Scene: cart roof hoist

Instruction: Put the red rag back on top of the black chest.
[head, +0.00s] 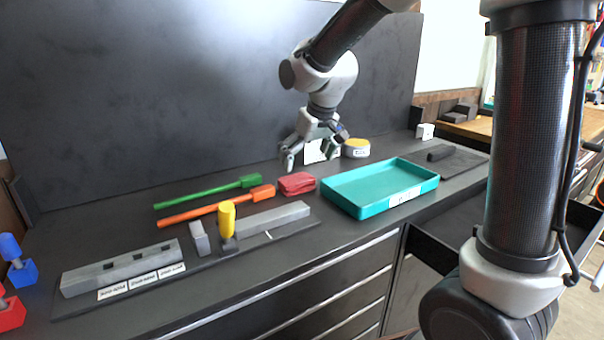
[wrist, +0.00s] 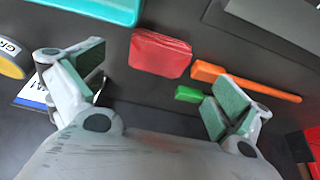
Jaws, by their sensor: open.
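The red rag (head: 297,183) is a small folded pad lying flat on the dark top of the black chest (head: 240,262) with drawers. It lies between the orange-handled tool and the teal tray. In the wrist view the rag (wrist: 160,54) shows whole, ahead of and between the two fingers. My gripper (head: 312,157) is open and empty, in the air above and a little behind the rag, not touching it. Its green-padded fingers (wrist: 157,86) are spread wide in the wrist view.
The teal tray (head: 342,201) stands right of the rag. An orange tool (head: 215,206) and a green tool (head: 205,192) lie to its left. A yellow-topped tin (head: 356,149) stands behind. A yellow-handled piece (head: 227,220) stands upright in front. A tall dark panel (head: 150,90) rises behind.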

